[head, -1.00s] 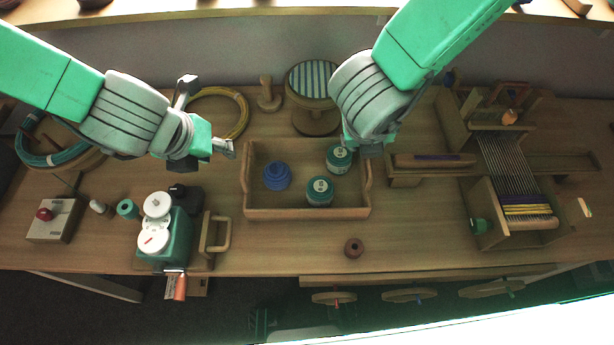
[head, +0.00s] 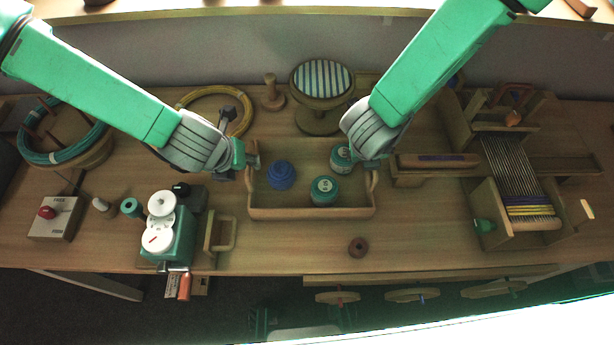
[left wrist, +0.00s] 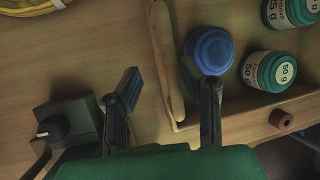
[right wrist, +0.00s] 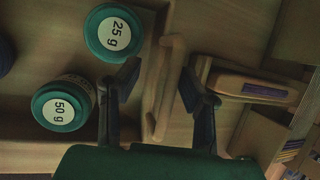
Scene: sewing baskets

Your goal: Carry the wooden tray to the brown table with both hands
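My left gripper (head: 250,166) is at the tray's left end. In the left wrist view its open fingers (left wrist: 168,100) stand either side of the left handle (left wrist: 168,60). My right gripper (head: 372,162) is at the right end and partly hides a jar. In the right wrist view its open fingers (right wrist: 160,100) straddle the right handle (right wrist: 168,85). Neither gripper visibly pinches its handle. No separate brown table can be told apart.
A teal winding device (head: 172,235) stands left of the tray. A small loom (head: 515,180) stands to the right. The table's front edge is just beyond.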

